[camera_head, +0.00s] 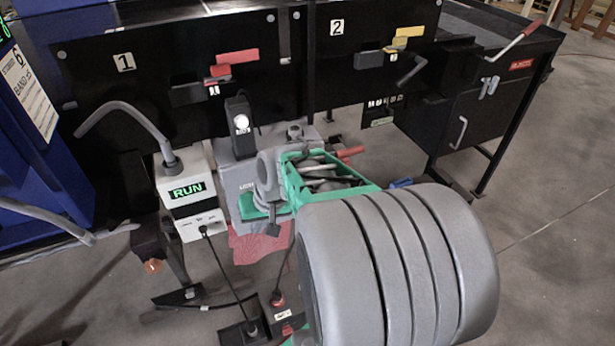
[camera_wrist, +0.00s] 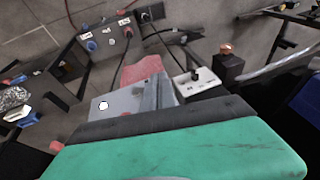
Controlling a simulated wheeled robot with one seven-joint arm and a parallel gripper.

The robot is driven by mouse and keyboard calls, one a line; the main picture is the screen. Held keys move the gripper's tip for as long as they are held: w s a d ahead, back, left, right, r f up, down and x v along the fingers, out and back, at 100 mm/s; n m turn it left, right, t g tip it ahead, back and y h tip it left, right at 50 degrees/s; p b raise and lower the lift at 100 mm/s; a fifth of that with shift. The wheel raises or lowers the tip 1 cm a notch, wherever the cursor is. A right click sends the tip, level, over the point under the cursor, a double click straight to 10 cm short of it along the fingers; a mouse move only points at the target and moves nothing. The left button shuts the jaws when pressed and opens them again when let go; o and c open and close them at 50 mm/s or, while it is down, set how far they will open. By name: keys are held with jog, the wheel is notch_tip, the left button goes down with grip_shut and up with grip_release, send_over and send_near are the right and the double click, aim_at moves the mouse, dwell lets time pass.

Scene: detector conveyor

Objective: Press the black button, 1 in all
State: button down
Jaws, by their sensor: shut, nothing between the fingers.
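My gripper (camera_head: 273,228), with teal and grey parts, is at the end of my arm in the head view, in front of a grey box (camera_head: 232,172). It is shut and empty. Its green body and dark edge (camera_wrist: 165,122) fill the bottom of the wrist view. I cannot clearly pick out a black button. A small black knob or plug (camera_wrist: 193,75) stands on a white panel in the wrist view. In the head view, the white box (camera_head: 187,182) with a green RUN display has a small panel with a black cable below. The area behind my gripper is hidden.
Black panels numbered 1 (camera_head: 124,62) and 2 (camera_head: 337,27) carry a red handle (camera_head: 236,57) and a yellow handle (camera_head: 408,32). A lit round lamp (camera_head: 241,122) sits above the grey box. A red cloth (camera_wrist: 143,70) hangs nearby. Cables cross the floor. Free floor lies at right.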

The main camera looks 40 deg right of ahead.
jog(key=s+d+f+m+t+p, duration=0.1)
jog(key=d+f+m+t, duration=0.2)
jog(key=d, duration=0.7)
jog(key=s+d+f+m+t+p, duration=0.1)
jog(key=d+f+m+t, duration=0.1)
jog(key=d+f+m, duration=0.2)
jog(key=d+m, duration=0.3)
jog(key=d, duration=0.4)
jog(key=shift+s+d+f+m+t+p, duration=0.2)
jog(key=shift+f+m+t+p, duration=0.1)
jog(key=shift+t+p, duration=0.1)
jog(key=shift+w, duration=0.1)
jog(key=w+d+b, duration=0.2)
jog(key=w, duration=0.6)
jog(key=shift+w+d, duration=0.2)
jog(key=shift+d, duration=0.05)
jog(key=shift+w, duration=0.1)
jog(key=shift+w, duration=0.3)
